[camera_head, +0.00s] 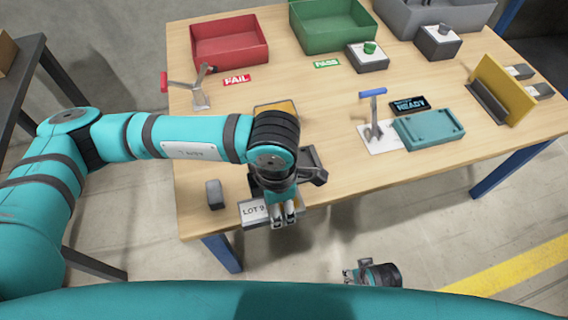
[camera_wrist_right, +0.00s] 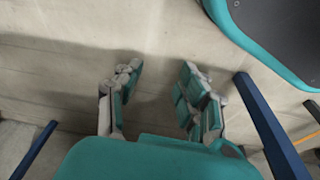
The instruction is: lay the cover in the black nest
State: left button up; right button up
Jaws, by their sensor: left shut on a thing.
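My left gripper (camera_head: 284,218) points down at the front edge of the table, over the grey LOT 9 tray (camera_head: 250,220). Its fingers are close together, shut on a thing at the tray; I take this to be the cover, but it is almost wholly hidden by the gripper. A black fixture (camera_head: 313,160), which looks like the nest, lies behind my left wrist and is mostly covered by it. My right gripper (camera_head: 357,275) hangs off the table's front side. In the right wrist view its fingers (camera_wrist_right: 160,90) are wide apart with only floor between them.
A red bin (camera_head: 230,57), a green bin (camera_head: 335,40) and a grey bin (camera_head: 405,22) stand at the back. A blue-handled clamp (camera_head: 374,115), a teal block (camera_head: 428,128) and a yellow plate (camera_head: 503,90) are at right. A small grey block (camera_head: 214,194) is left of the tray.

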pick_arm(q)
jog(key=w, duration=0.4)
jog(key=w+d+f, duration=0.1)
jog(key=w, duration=0.4)
jog(key=w+d, duration=0.1)
jog(key=w, duration=0.3)
jog(key=shift+w+d+f, duration=0.15)
jog(key=shift+w+d, duration=0.1)
jog(key=shift+w, duration=0.15)
notch_tip(320, 180, down, 3)
jog(key=shift+f, duration=0.3)
pick_arm(e)
jog(key=shift+w+r, duration=0.3)
jog(key=shift+r, duration=0.45)
pick_arm(q)
jog(key=shift+f+b, duration=0.1)
jog(key=shift+b, duration=0.25)
jog(key=o, duration=1.4)
jog(key=shift+o, duration=0.2)
pick_arm(e)
jog(key=shift+r, duration=0.3)
